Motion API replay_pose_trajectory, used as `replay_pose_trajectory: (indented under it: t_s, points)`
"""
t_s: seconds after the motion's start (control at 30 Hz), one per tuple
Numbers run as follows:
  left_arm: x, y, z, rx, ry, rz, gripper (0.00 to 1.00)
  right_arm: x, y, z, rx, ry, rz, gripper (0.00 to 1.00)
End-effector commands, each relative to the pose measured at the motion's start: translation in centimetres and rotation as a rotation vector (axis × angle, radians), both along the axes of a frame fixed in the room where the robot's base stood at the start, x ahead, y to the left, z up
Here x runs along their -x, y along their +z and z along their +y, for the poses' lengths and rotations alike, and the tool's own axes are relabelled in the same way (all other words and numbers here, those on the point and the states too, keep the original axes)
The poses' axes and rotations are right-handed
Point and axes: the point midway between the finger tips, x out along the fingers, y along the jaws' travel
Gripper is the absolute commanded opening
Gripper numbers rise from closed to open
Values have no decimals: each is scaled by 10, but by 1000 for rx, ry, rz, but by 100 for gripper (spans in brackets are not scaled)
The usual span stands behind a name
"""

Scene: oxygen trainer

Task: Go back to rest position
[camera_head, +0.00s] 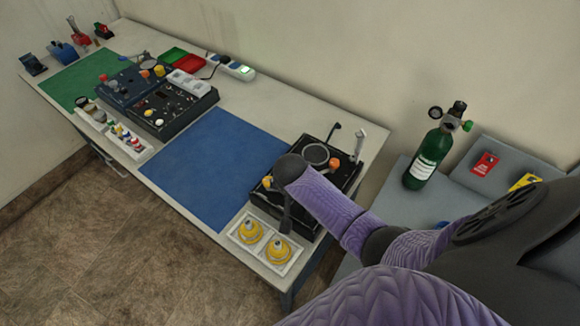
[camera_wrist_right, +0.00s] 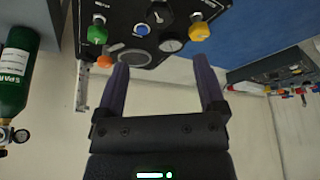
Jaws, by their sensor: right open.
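My right arm (camera_head: 335,210) reaches in from the right in the head view, its wrist over the black trainer panel (camera_head: 345,172) at the near right end of the table. My right gripper (camera_wrist_right: 161,66) is open in the right wrist view, with nothing between its two fingers. The panel also shows beyond the fingertips in that view (camera_wrist_right: 110,12), with a green knob (camera_wrist_right: 97,32), a yellow knob (camera_wrist_right: 199,28) and a blue button (camera_wrist_right: 142,29). In the head view my arm hides part of the panel. My left gripper is not in view.
A white tray (camera_head: 256,254) with two yellow-topped parts sits beside the panel. A blue mat (camera_head: 212,165) lies bare to its left. A green cylinder (camera_head: 424,160) stands on a grey surface at right. Black panels (camera_head: 170,110) and small bins stand farther left.

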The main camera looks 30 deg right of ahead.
Motion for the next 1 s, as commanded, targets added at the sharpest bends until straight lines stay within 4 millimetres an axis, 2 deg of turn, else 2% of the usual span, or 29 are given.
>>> replay_pose_trajectory:
  t_s: [0.23, 0.3, 0.37, 0.47, 0.6, 0.8, 1.0]
  points:
    - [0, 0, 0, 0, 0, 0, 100, 0, 0, 0, 0, 2, 0, 89]
    - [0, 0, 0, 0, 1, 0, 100, 7, 0, 6, -2, 33, 7, 89]
    - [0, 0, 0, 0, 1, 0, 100, 23, 1, 17, -4, 97, 21, 89]
    - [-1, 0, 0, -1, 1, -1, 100, 58, 9, 39, -6, 241, 49, 89]
    - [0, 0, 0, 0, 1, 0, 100, 101, 28, 58, -5, 406, 72, 89]
    - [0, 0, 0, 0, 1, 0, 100, 150, 59, 72, 2, 576, 88, 89]
    - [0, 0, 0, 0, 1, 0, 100, 189, 92, 77, 15, 703, 95, 89]
